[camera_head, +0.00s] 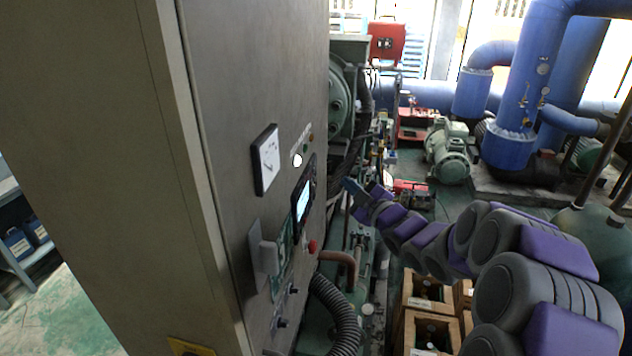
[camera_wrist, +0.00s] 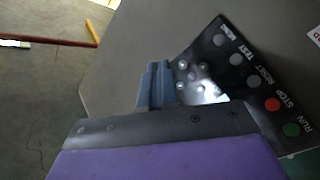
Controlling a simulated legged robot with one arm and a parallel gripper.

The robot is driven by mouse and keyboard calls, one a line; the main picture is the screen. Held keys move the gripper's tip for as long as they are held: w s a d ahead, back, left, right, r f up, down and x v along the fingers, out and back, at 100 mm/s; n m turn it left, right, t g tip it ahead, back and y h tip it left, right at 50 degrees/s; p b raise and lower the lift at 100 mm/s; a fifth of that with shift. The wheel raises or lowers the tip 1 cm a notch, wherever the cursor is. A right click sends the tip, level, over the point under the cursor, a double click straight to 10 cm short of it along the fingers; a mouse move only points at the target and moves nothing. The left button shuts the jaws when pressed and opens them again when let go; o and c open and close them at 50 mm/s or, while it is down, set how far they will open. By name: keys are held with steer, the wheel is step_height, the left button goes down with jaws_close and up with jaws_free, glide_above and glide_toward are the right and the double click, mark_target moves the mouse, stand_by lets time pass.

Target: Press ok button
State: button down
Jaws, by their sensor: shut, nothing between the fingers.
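The black control panel (camera_head: 303,198) with its lit screen is on the face of the grey cabinet in the head view, seen at a steep angle. In the wrist view the panel (camera_wrist: 232,72) shows a cluster of small round buttons (camera_wrist: 191,76), with MENU, TEST, RESET, a red STOP and a green RUN button beside it. No OK label can be read. My gripper (camera_head: 350,186) is shut and empty, to the right of the panel with a visible gap. In the wrist view its fingertips (camera_wrist: 157,68) lie just left of the button cluster. The gripper body hides part of the screen.
A gauge (camera_head: 266,160), a grey handle (camera_head: 263,257) and a red knob (camera_head: 312,247) are on the cabinet (camera_head: 235,60) around the panel. A ribbed hose (camera_head: 338,315) and wooden crates (camera_head: 428,300) are below. Pipes and machines fill the background.

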mark_target(313, 178)
steer(key=shift+w+a+b, duration=0.2)
steer(key=shift+a+b, duration=0.05)
steer(key=shift+a, duration=0.6)
steer(key=shift+w+a+b, duration=0.2)
steer(key=shift+a, duration=0.65)
steer(key=shift+w+a+b, duration=0.2)
steer(key=shift+a+b, duration=0.05)
steer(key=shift+a, duration=0.6)
steer(key=shift+d+r, duration=0.15)
steer(key=shift+w+a+b, duration=0.2)
steer(key=shift+a+b, duration=0.35)
steer(key=shift+a, duration=0.15)
stand_by(0.7)
steer(key=shift+d, duration=0.1)
steer(key=shift+s+d, duration=0.3)
steer(key=shift+d, duration=0.35)
